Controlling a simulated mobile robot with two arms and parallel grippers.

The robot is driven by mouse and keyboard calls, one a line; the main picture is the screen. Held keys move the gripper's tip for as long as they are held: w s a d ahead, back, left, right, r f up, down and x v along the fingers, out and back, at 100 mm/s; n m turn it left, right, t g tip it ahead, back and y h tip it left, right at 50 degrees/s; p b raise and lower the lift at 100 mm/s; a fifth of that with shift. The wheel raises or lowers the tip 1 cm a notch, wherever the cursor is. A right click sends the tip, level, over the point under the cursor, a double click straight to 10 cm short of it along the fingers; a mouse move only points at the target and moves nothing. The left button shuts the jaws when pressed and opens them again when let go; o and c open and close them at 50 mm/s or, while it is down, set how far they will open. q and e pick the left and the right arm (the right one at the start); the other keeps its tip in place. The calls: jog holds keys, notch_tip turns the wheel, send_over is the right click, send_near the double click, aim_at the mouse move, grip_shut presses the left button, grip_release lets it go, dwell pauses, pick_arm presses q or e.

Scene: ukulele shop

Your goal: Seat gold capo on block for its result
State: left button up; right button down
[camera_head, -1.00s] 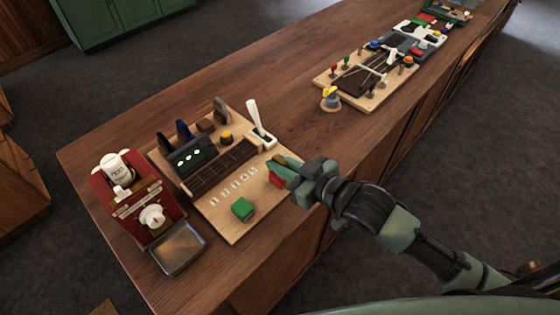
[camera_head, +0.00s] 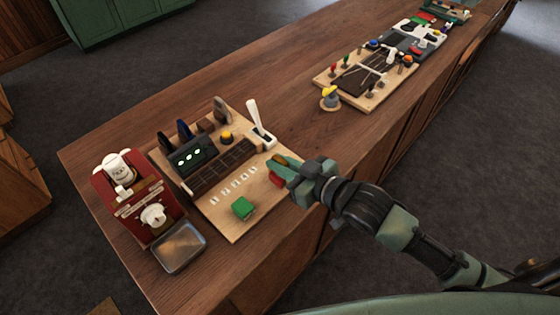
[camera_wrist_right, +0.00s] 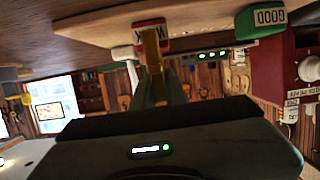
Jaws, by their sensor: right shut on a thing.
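The gold capo (camera_wrist_right: 151,48) is between the fingers of my right gripper (camera_head: 288,167). In the right wrist view the gripper (camera_wrist_right: 160,85) is shut on it, and the capo's far end overlaps the red block (camera_wrist_right: 165,27). I cannot tell whether they touch. In the head view the red block (camera_head: 277,180) sits at the board's right edge, partly hidden by the gripper. The green block (camera_head: 243,208) stands at the board's front; it reads GOOD in the right wrist view (camera_wrist_right: 262,20). My left gripper is out of view.
The wooden board (camera_head: 232,229) also carries a small fretboard, a dark display (camera_head: 192,155), white labels and a white lever (camera_head: 254,115). A red machine (camera_head: 135,197) and metal tray (camera_head: 180,246) stand to the left.

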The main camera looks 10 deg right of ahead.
jog(key=shift+f+b, duration=0.35)
jog(key=shift+f, duration=0.3)
jog(key=c, duration=1.7)
grip_release()
jog(key=p+v, duration=0.5)
jog(key=v, duration=0.6)
jog(key=shift+r+p, duration=0.1)
jog(key=shift+p, duration=0.3)
